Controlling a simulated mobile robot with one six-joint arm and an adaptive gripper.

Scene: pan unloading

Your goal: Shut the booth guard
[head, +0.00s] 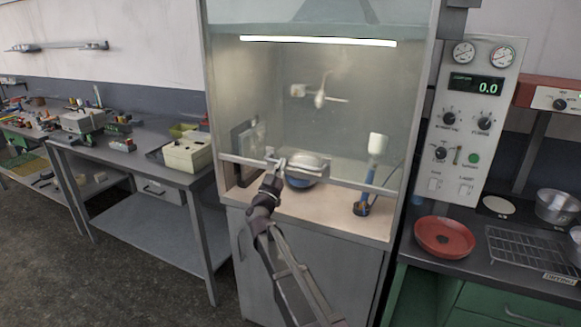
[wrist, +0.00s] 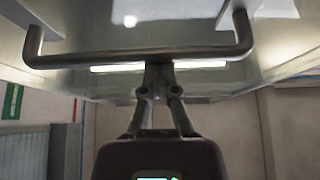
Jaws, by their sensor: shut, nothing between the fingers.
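The booth guard (head: 345,110) is a clear panel in the front of the grey booth. It hangs partway down, with a gap between its lower edge and the booth floor (head: 325,215). A grey handle bar (head: 345,183) runs across its lower part. The handle bar (wrist: 90,58) also crosses the top of the wrist view. My gripper (head: 276,162) is at the left half of the bar. Its fingers (wrist: 158,72) are shut and empty, with the tips at the bar's middle in the wrist view. I cannot tell whether they touch it.
Inside the booth are a pale rounded object on a blue base (head: 303,178) and a blue-handled tool (head: 362,206). A control panel (head: 470,120), a red pan (head: 445,236) and a wire rack (head: 530,255) are at the right. A cluttered workbench (head: 135,160) stands left.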

